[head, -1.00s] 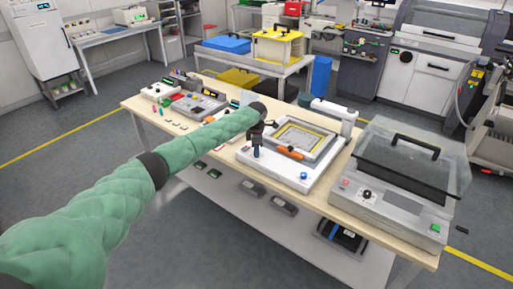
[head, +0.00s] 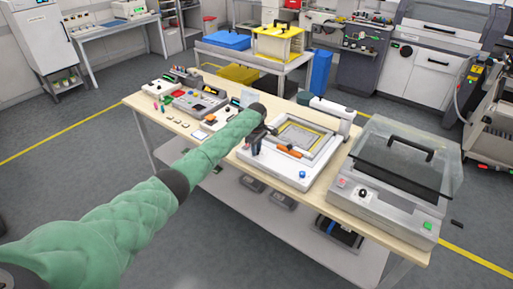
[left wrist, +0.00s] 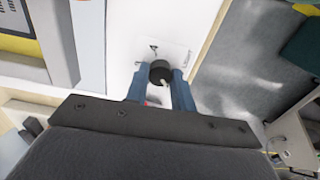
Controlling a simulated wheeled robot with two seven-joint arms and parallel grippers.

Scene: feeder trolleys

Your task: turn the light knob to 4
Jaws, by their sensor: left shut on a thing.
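The light knob (left wrist: 160,70) is a round black knob with a pale pointer mark, on a white panel (left wrist: 181,22) with small dark printed marks. In the left wrist view it sits between the two blue fingers of my left gripper (left wrist: 160,82), which is shut on it. In the head view my left gripper (head: 255,146) is over the left part of the white station (head: 270,172) with the yellow-edged frame; the knob itself is hidden there. I cannot read the knob's setting. My right gripper is not in view.
An orange-handled tool (head: 288,151) and a blue button (head: 302,174) are on the station. A grey machine with a clear lid (head: 405,150) stands to its right. Small devices (head: 200,102) crowd the table's left end. The floor in front is clear.

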